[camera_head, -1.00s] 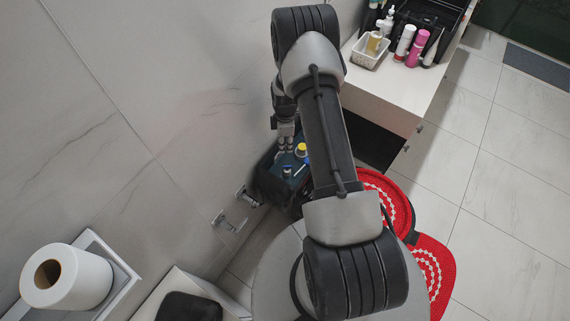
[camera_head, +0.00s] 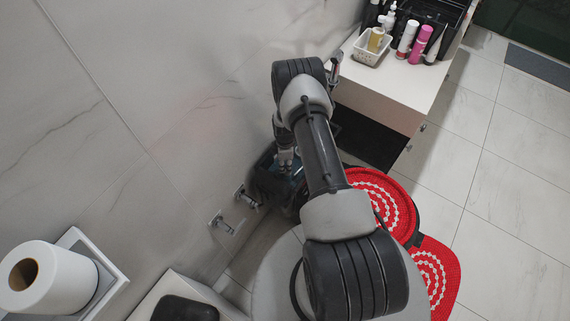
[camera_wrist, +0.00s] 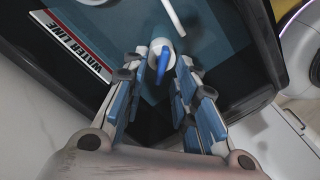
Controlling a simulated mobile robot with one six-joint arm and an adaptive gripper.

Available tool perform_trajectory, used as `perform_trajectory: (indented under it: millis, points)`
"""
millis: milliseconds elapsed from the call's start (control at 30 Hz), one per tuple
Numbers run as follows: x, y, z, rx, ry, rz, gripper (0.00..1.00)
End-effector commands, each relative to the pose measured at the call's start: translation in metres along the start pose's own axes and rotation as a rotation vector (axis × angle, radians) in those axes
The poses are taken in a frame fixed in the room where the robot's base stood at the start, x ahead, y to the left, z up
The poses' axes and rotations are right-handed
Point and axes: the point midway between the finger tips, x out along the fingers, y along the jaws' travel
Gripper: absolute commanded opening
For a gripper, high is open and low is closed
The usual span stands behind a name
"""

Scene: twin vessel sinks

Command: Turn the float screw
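The dark open tank (camera_head: 262,180) stands against the wall in the head view, and my gripper (camera_head: 285,165) points down into it. In the wrist view, a white round fitting with a blue lever-like piece (camera_wrist: 163,64), which looks like the float screw, lies between the tips of my gripper (camera_wrist: 162,70). The blue-padded fingers are apart, one on each side of the piece. I cannot tell whether either finger touches it. In the head view the arm and gripper hide the piece.
A "WATER LINE" label (camera_wrist: 80,42) is on the tank's inner wall, and a white rod (camera_wrist: 173,15) lies beyond the piece. Wall valves (camera_head: 222,222) are left of the tank. A red mat (camera_head: 436,270) lies at right, below a white cabinet (camera_head: 385,95) with bottles.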

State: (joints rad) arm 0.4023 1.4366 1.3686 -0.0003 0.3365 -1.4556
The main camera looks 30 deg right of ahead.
Motion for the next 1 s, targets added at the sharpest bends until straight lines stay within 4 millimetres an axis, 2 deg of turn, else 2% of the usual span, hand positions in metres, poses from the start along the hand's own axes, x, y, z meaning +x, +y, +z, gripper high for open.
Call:
perform_trajectory:
  millis: [200,600,1000]
  points:
    - [-0.0003,0.0002,0.0,0.0,0.0,0.0,0.26]
    - [-0.0004,0.0001,0.0,0.0,0.0,0.0,0.0]
    - [0.0016,0.0014,-0.0001,0.045,0.0,0.001,0.0]
